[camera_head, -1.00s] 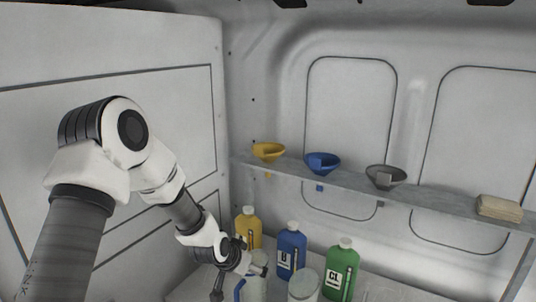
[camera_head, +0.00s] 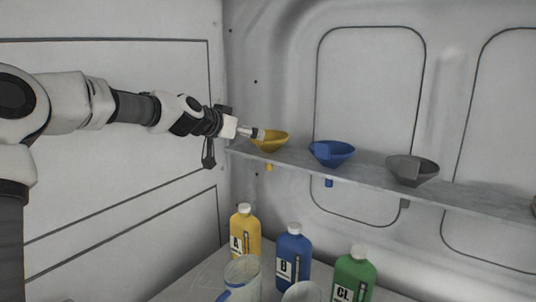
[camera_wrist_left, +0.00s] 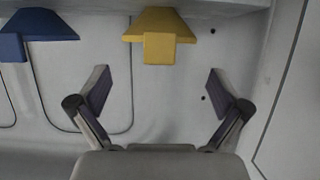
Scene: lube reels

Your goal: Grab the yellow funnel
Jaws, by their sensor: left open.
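The yellow funnel (camera_head: 272,141) sits in the shelf at its left end in the head view, its spout showing below the shelf. In the left wrist view the yellow funnel (camera_wrist_left: 160,30) shows at the top, between and beyond the fingertips. My left gripper (camera_head: 259,134) is level with the funnel in the head view, at its left side. In the wrist view my left gripper (camera_wrist_left: 157,85) has its fingers spread wide with nothing between them. Whether a finger touches the funnel I cannot tell. My right gripper is not in view.
A blue funnel (camera_head: 331,153) and a grey funnel (camera_head: 412,170) sit along the same shelf (camera_head: 470,196) to the right. Below stand a yellow bottle (camera_head: 245,234), a blue bottle (camera_head: 292,256), a green bottle (camera_head: 354,276) and a clear jug (camera_head: 242,275). A wall is close on the left.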

